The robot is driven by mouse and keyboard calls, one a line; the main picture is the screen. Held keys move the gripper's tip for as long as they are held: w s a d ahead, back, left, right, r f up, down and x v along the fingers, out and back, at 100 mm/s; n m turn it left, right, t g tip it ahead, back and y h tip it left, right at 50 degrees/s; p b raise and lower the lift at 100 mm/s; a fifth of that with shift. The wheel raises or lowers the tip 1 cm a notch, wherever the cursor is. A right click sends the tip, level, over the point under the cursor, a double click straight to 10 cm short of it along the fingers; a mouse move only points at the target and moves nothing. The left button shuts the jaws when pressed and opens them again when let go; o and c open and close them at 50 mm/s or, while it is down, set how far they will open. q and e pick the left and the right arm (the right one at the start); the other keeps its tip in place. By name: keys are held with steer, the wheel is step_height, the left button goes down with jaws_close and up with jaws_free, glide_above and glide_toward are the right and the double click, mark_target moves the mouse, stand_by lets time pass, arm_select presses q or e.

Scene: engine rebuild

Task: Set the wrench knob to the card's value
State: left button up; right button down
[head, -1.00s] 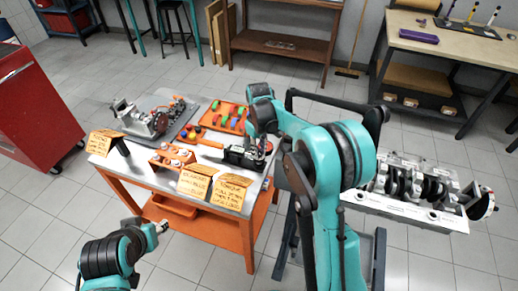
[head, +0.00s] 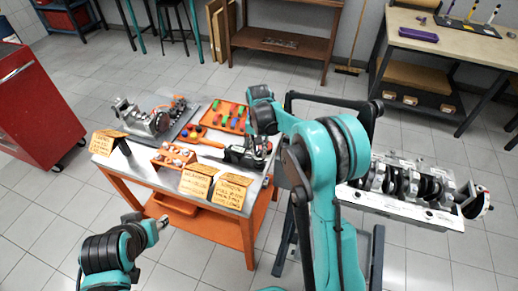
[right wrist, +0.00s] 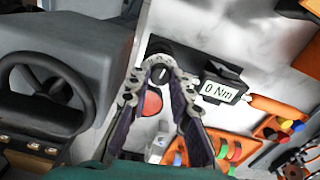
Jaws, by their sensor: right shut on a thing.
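The wrench lies on the cart top, its black body (head: 236,156) partly behind my right arm in the head view. In the right wrist view its display (right wrist: 220,91) reads "0 Nm", with an orange handle (right wrist: 277,106) to the right. My right gripper (right wrist: 161,72) is shut on the dark round knob (right wrist: 166,50) at the wrench's left end; the fingers hide part of it. In the head view this gripper (head: 257,158) is mostly hidden. Yellow cards (head: 234,193) stand at the cart's front edge; their writing is too small to read. My left gripper (head: 158,222) is low, away from the cart.
The cart also holds an orange tray of coloured parts (head: 239,110), an orange rack (head: 164,158) and a metal assembly on a grey mat (head: 190,133). An engine block (head: 393,208) on a stand is at right. A red cabinet (head: 32,112) stands at left.

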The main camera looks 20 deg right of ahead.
mark_target(259, 153)
steer(key=m, duration=0.5)
steer(key=shift+p, duration=0.3)
steer(key=shift+m, duration=2.5)
steer(key=c, duration=1.3)
jaws_free()
steer(key=shift+c, duration=0.2)
steer(key=shift+r, duration=0.1)
step_height(259, 153, up, 12)
